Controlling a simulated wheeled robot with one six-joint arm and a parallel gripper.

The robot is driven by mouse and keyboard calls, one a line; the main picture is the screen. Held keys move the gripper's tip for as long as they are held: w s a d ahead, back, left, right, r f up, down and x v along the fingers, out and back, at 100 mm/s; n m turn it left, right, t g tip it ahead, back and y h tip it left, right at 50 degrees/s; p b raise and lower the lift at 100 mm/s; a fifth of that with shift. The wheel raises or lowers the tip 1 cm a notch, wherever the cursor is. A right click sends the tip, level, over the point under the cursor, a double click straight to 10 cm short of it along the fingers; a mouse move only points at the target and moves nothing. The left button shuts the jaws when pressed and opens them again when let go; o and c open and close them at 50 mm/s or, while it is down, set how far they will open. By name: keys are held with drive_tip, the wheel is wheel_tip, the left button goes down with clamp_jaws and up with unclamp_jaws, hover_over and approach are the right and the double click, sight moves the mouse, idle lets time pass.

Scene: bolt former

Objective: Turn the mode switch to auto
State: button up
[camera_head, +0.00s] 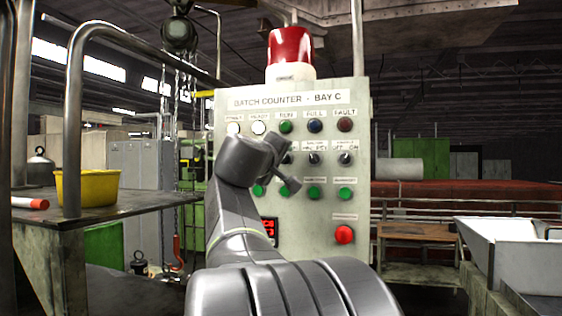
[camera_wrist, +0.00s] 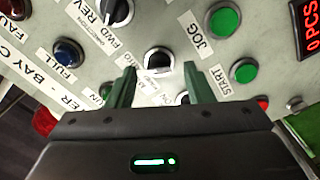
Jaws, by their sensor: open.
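The mode switch seems to be the black rotary knob (camera_wrist: 158,60) with a white pointer mark, straight ahead in the wrist view. It sits on the pale panel, but its label is too small and partly hidden to read. My gripper (camera_wrist: 157,82) is open, with one green finger on each side just short of the knob in the picture; I cannot tell the depth gap. In the head view my gripper (camera_head: 286,165) is in front of the control panel (camera_head: 320,225) and covers part of the switch row.
A knob marked FWD REV (camera_wrist: 115,12) is beside it, and another knob is partly behind my right finger. Green JOG (camera_wrist: 222,20) and START (camera_wrist: 243,70) buttons are close. A red button (camera_head: 345,235) is lower on the panel. A table with a yellow bin (camera_head: 88,188) stands left.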

drive_tip(key=b+v, duration=0.2)
drive_tip(key=v, duration=1.1)
drive_tip(key=p+x, duration=0.2)
drive_tip(key=x, duration=1.2)
drive_tip(key=shift+s, duration=0.2)
